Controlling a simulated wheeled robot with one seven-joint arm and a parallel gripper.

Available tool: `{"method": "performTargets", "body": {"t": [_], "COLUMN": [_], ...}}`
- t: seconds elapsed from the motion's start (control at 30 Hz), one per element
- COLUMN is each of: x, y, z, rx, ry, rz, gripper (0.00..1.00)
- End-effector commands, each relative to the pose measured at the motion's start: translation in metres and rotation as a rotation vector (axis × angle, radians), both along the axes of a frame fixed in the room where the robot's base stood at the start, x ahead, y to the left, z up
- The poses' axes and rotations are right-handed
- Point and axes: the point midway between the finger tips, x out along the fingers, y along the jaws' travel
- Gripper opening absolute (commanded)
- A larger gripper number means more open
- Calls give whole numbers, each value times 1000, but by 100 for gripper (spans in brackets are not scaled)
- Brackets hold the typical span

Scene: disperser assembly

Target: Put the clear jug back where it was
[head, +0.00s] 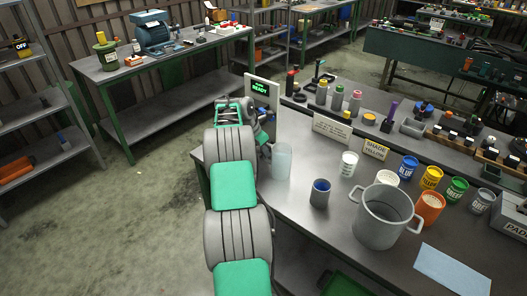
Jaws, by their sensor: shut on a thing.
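The clear jug (281,163) is a pale, see-through cylinder near the left edge of the workbench, upright. My gripper (266,150) is at the jug's left side, shut on it; the fingertips are mostly hidden behind my own arm and the jug. I cannot tell whether the jug's base touches the bench or is slightly above it.
The bench (330,240) holds a dark grey cup (320,194), a white cup (348,164), a big two-handled grey pot (378,225) and several coloured paint tins, including a blue tin (408,168). A READY panel (262,92) stands behind my gripper. A blue cloth (452,272) lies at front right.

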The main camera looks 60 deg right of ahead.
Motion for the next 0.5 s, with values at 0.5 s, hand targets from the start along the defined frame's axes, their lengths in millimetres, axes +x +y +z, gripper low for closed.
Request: {"method": "performTargets", "body": {"t": [0.5], "x": [0], "y": [0], "z": [-9], "rx": [-1], "ry": [0], "rz": [0], "gripper": [23]}}
